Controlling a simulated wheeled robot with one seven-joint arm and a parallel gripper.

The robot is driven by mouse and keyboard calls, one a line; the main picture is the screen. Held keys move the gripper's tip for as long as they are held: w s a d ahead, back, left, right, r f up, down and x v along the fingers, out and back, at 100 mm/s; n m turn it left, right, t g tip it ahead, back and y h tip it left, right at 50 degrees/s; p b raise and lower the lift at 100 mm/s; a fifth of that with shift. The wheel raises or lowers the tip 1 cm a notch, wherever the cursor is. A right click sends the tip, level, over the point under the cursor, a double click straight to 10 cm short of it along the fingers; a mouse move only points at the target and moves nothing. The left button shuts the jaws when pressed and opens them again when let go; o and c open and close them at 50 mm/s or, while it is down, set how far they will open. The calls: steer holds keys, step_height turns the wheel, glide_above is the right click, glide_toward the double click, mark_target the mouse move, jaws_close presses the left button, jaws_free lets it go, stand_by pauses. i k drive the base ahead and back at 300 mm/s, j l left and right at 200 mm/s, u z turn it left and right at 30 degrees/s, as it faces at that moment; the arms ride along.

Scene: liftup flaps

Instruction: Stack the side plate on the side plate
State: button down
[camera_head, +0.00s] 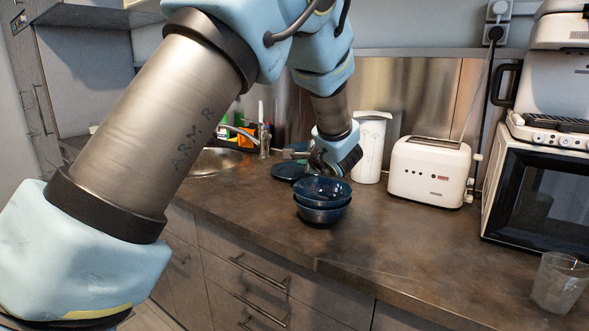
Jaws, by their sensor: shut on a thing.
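A dark blue side plate (288,171) shows low over the counter, left of and behind the bowls, partly hidden by my gripper. My gripper (308,161) is at this plate's right edge, turned to the left, and is shut on a side plate. The fingertips are small and partly hidden. I cannot tell a second side plate apart from the first, nor whether the two touch.
Two stacked dark blue bowls (323,201) stand just in front of my gripper. A white canister (370,148), a toaster (428,171), a microwave (545,195) and a glass (558,284) stand to the right. The sink (215,160) is at left. The front counter is clear.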

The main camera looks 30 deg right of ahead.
mark_target(296, 172)
steer(key=i+j+z, duration=0.2)
steer(key=i, duration=0.2)
steer(key=i+j+z, duration=0.2)
steer(key=i+j, duration=0.15)
steer(key=i+j+z, duration=0.2)
steer(key=i+j, duration=0.15)
steer(key=i+j+z, duration=0.45)
steer(key=i+j, duration=0.15)
steer(key=j, duration=0.35)
steer(key=i+j+z, duration=0.2)
steer(key=j, duration=0.3)
steer(key=i, duration=0.05)
